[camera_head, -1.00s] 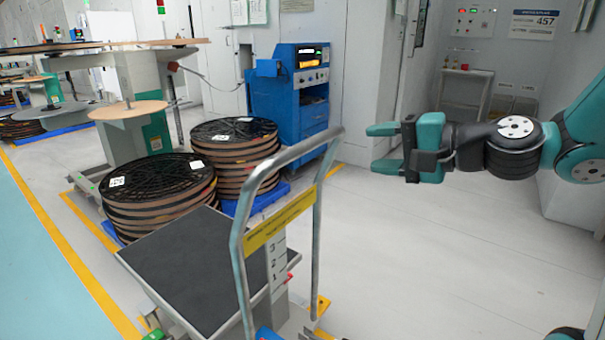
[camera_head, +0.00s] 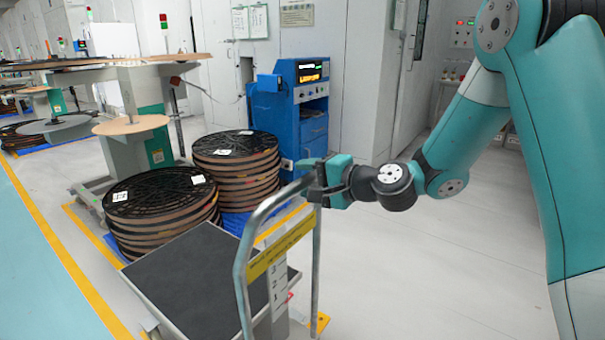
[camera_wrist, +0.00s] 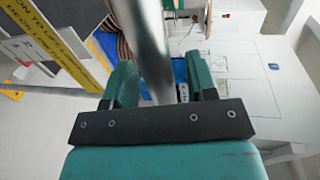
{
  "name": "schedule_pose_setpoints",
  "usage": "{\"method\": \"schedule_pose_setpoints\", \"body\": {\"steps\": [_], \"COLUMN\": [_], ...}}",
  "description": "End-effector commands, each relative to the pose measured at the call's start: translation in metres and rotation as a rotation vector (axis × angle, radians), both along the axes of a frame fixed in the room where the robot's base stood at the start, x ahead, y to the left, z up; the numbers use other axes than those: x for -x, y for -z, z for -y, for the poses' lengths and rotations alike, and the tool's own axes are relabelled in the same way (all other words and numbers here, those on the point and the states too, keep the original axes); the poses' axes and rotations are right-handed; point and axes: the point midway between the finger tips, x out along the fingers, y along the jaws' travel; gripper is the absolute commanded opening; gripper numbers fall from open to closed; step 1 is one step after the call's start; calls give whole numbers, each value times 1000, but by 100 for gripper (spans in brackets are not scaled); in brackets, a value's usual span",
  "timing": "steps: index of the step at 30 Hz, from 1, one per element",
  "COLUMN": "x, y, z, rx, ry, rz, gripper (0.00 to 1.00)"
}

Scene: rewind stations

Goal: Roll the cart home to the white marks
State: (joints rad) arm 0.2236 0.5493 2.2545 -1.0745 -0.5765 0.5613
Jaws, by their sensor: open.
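The cart (camera_head: 205,279) has a dark flat deck, a grey tube handle (camera_head: 243,255) and a yellow label bar (camera_head: 280,249). It stands at the lower middle of the head view. My gripper (camera_head: 312,177) is at the upper right corner of the handle. In the wrist view the handle tube (camera_wrist: 150,45) runs between the two teal fingers (camera_wrist: 162,88), with the fingers apart on either side of it. No white floor marks can be made out. Yellow corner marks (camera_head: 320,323) show on the floor by the cart.
Two stacks of black reels (camera_head: 160,205) (camera_head: 236,165) stand on blue pallets just behind the cart. A blue cabinet (camera_head: 300,115) stands behind them. A yellow floor line (camera_head: 60,255) runs along the left. The floor on the right (camera_head: 430,260) is clear.

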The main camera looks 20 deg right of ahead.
Motion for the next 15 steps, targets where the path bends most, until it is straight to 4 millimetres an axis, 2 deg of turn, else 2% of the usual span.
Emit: {"method": "schedule_pose_setpoints", "body": {"steps": [6, 14, 15], "x": [-12, -13, -13], "y": [3, 3, 3], "z": [-9, -10, -10], "rx": [-1, -1, -1], "ry": [0, 0, 0], "rz": [0, 0, 0], "gripper": [52, 52, 45]}}
